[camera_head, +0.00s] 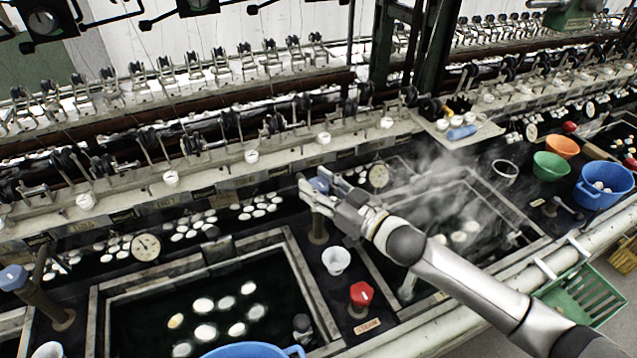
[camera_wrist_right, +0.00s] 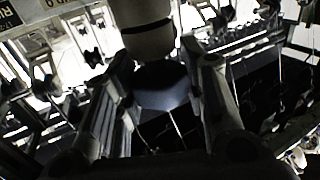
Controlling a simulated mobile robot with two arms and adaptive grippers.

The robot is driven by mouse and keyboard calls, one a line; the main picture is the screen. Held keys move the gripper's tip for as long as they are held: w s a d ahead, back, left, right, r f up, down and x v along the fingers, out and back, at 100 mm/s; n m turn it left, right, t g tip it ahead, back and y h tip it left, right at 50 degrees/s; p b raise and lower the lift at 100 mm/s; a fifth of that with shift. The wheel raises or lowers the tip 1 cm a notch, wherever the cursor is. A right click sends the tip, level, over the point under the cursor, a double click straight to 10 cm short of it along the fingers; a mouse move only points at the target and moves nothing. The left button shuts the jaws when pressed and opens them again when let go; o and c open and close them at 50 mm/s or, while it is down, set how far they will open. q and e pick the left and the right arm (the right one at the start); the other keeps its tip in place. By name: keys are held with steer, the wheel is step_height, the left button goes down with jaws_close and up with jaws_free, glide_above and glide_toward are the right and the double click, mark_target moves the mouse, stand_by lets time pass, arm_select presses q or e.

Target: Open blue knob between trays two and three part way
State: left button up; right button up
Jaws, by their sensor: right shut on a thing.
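My right gripper (camera_head: 316,190) reaches in from the lower right in the head view. Its fingers are around the blue knob (camera_head: 319,185), which sits on top of an upright brownish post (camera_head: 318,228) between two dark water basins. In the right wrist view the right gripper (camera_wrist_right: 165,90) shows a finger on each side of the dark bluish knob (camera_wrist_right: 163,88). The fingers cover part of the knob in the head view, so how far it is turned cannot be told. My left gripper is not in view.
A red knob (camera_head: 361,294) and a white cup (camera_head: 336,261) stand close to the post. Another blue knob (camera_head: 14,278) is at the far left. Basins with white cocoons (camera_head: 205,332) lie left and right; steam rises from the right one. Blue, green and orange bowls (camera_head: 562,147) stand at right.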

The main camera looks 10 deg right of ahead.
steer(key=n+g+y, duration=0.1)
steer(key=n+g+y+p, duration=0.1)
steer(key=n+g+y, duration=0.1)
steer(key=shift+w+d+r+y, duration=0.15)
steer(key=shift+y, duration=0.15)
steer(key=shift+n+g+y+b, duration=0.35)
steer(key=shift+n+g+y, duration=1.15)
steer(key=shift+g, duration=0.7)
steer(key=o, duration=1)
steer(key=v, duration=1.1)
steer(key=shift+s+d, duration=0.25)
steer(key=shift+d, duration=0.1)
